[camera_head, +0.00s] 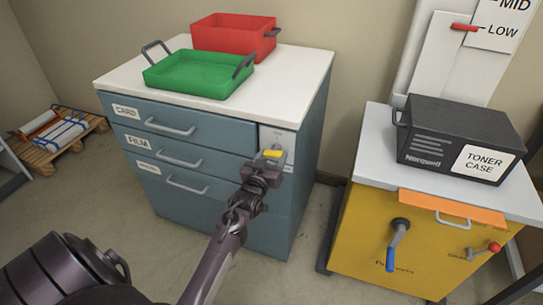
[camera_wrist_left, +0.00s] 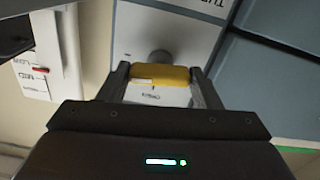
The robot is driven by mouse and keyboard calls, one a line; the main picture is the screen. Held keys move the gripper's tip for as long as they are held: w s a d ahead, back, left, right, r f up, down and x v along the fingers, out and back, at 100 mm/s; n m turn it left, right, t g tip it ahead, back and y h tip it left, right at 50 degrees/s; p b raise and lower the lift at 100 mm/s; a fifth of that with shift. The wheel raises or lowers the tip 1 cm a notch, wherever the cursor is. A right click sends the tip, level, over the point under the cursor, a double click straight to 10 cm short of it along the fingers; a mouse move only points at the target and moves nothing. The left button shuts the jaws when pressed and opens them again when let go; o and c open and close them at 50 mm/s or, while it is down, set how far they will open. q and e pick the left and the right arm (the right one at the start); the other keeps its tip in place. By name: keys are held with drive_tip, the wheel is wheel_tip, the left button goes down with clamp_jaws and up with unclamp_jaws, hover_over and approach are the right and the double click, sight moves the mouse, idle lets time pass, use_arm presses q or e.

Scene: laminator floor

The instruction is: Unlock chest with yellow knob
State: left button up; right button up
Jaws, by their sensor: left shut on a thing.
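The chest (camera_head: 225,140) is a blue drawer cabinet with a white top and drawers labelled CARD, FILM and a third label too small to read. Its yellow knob (camera_head: 272,154) is on a pale panel at the front right edge. My left gripper (camera_head: 270,158) is at this panel, shut on the yellow knob. In the left wrist view the yellow knob (camera_wrist_left: 160,77) lies between the two fingers, in front of the pale lock plate (camera_wrist_left: 150,38). The drawers look closed. My right gripper is not in view.
A green tray (camera_head: 165,80) and a red bin (camera_head: 235,37) sit on the chest. To the right, a yellow cabinet (camera_head: 360,225) with cranks carries a black toner case (camera_head: 440,135). A pallet (camera_head: 45,155) lies on the floor at far left.

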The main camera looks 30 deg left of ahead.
use_arm(q)
drive_tip(key=n+p, duration=0.6)
drive_tip(key=n, duration=0.5)
drive_tip(key=shift+r+n, duration=0.1)
drive_tip(key=shift+n, duration=0.6)
drive_tip(key=shift+n+p, duration=0.8)
drive_tip(key=shift+n, duration=1.1)
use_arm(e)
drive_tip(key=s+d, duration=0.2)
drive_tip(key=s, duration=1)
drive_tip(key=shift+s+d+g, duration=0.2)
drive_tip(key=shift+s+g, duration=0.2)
use_arm(q)
drive_tip(key=shift+o, duration=0.2)
drive_tip(key=o, duration=1)
drive_tip(key=shift+c, duration=0.2)
